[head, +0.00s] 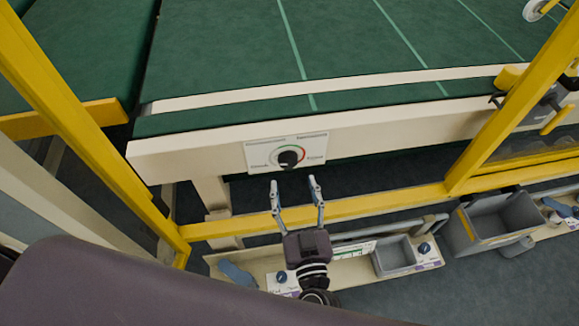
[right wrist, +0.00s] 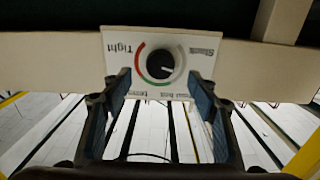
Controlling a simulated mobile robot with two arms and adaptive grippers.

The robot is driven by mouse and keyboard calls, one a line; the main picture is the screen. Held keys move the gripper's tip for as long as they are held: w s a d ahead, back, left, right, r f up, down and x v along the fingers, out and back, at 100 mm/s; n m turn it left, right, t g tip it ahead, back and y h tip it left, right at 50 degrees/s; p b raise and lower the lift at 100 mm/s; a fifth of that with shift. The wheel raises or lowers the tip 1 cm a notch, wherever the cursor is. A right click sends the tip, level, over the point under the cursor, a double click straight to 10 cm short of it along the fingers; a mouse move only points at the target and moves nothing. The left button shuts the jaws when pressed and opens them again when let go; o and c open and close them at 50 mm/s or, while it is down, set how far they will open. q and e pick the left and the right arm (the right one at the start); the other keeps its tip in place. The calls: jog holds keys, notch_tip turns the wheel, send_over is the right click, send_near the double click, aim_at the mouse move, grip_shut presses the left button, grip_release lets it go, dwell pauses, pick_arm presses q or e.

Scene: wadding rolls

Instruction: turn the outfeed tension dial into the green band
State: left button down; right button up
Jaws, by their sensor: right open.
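The tension dial is a round black knob (head: 289,158) on a white label plate (head: 255,154) on the cream front beam. In the right wrist view the knob (right wrist: 161,62) shows upside down, with a red arc and a green band (right wrist: 150,79) along one side of it. A small pale pointer mark seems to face away from the coloured arc, toward the Slack side. My right gripper (head: 294,181) is open and empty, just short of the dial. Its fingers (right wrist: 160,90) stand apart on either side of the knob, not visibly touching it. My left gripper is not in view.
Yellow guard posts (head: 80,130) and a yellow rail (head: 385,202) frame the opening; my right gripper reaches across the rail. A cream lower panel (head: 345,270) with blue knobs and a grey tray (head: 394,256) lies below. A grey bin (head: 497,222) stands at right.

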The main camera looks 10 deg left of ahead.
aim_at(289, 165)
jog(key=x, duration=0.6)
jog(key=shift+w+a, duration=0.15)
jog(key=shift+w, duration=0.15)
jog(key=c, duration=1.2)
